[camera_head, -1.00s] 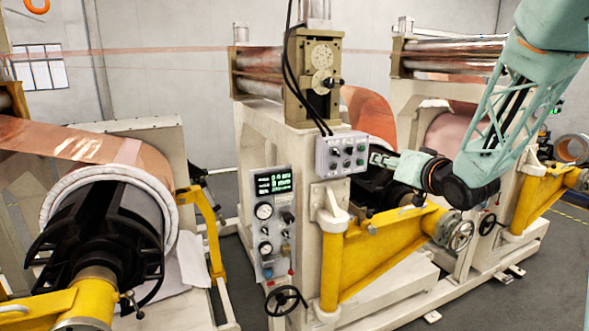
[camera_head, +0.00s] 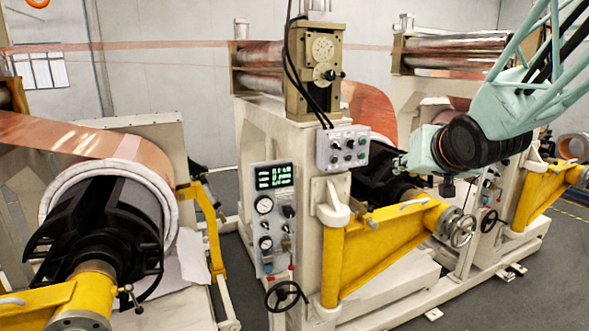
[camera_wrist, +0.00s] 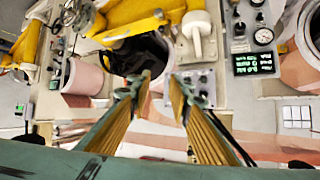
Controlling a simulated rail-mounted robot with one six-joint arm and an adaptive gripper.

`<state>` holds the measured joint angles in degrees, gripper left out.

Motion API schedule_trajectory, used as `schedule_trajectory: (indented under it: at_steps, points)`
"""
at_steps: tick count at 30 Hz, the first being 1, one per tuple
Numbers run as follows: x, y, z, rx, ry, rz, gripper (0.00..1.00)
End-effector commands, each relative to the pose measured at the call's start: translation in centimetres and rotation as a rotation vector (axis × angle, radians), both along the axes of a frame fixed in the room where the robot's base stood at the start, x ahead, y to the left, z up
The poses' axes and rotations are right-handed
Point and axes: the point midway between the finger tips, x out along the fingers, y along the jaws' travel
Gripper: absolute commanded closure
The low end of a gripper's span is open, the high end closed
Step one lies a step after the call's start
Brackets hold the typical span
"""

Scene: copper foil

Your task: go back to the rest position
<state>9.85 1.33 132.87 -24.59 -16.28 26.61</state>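My gripper (camera_head: 402,164) is at the end of the teal arm at the right of the head view, just right of the grey button box (camera_head: 343,148) and apart from it as far as I can tell. In the wrist view my gripper (camera_wrist: 161,86) shows two fingers spread apart, with nothing between them. The button box (camera_wrist: 198,86) also shows there, beyond the right finger.
The machine frame (camera_head: 270,135) with a display panel (camera_head: 272,205) stands in the middle. Yellow swing arms (camera_head: 385,250) jut out at the front. A copper foil roll (camera_head: 110,185) is at the left. Grey floor (camera_head: 540,290) is clear at the front right.

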Motion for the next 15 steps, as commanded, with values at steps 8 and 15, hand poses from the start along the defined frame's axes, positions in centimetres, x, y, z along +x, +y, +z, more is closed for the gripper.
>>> schedule_trajectory:
  at_steps: [8, 15]
  points:
    - [-5.7, 0.2, -0.6, -0.041, 0.095, -0.029, 0.81]
    - [-11.1, 0.5, -1.4, -0.067, 0.182, -0.044, 0.81]
